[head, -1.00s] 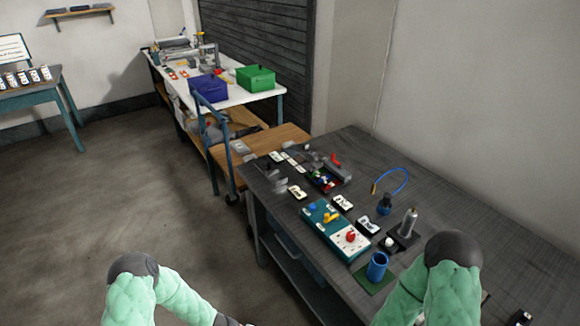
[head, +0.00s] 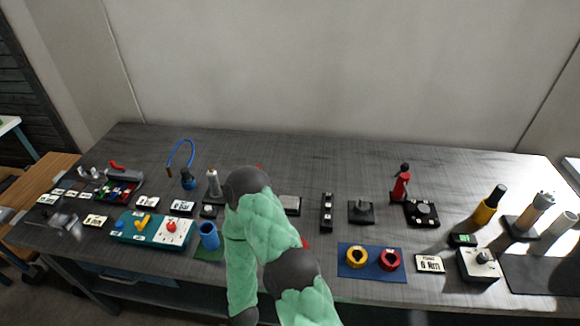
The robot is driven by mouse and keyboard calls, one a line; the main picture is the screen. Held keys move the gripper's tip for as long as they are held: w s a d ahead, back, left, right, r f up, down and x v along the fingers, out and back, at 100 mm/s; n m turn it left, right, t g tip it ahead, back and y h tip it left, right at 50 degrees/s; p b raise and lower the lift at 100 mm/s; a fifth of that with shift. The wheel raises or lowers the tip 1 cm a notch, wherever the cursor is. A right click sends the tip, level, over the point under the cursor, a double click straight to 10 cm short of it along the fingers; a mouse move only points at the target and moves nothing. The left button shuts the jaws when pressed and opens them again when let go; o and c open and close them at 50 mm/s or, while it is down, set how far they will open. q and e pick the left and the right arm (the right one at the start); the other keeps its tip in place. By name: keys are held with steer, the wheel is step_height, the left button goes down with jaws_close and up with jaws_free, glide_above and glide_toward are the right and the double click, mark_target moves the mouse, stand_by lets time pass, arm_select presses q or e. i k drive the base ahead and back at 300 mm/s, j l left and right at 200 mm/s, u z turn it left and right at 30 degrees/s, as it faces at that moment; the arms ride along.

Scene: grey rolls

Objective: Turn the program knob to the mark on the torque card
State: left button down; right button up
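A white card (head: 430,264) reading what looks like "6 Nm" lies flat near the table's front edge, right of centre in the head view. A small device with a green display (head: 462,240) sits just behind, between card and box. One of my green arms rises in front of the table, left of centre, well away from the knob. Neither gripper shows.
A blue mat (head: 372,274) with a yellow and a red ring lies left of the card. A yellow-and-black tool (head: 489,205), a red bottle-like thing (head: 401,184) and upright cylinders stand behind. A teal panel (head: 152,241) with knobs is far left. My arm hides part of the table.

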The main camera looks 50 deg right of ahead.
mark_target(482, 259)
steer(key=z, duration=3.4)
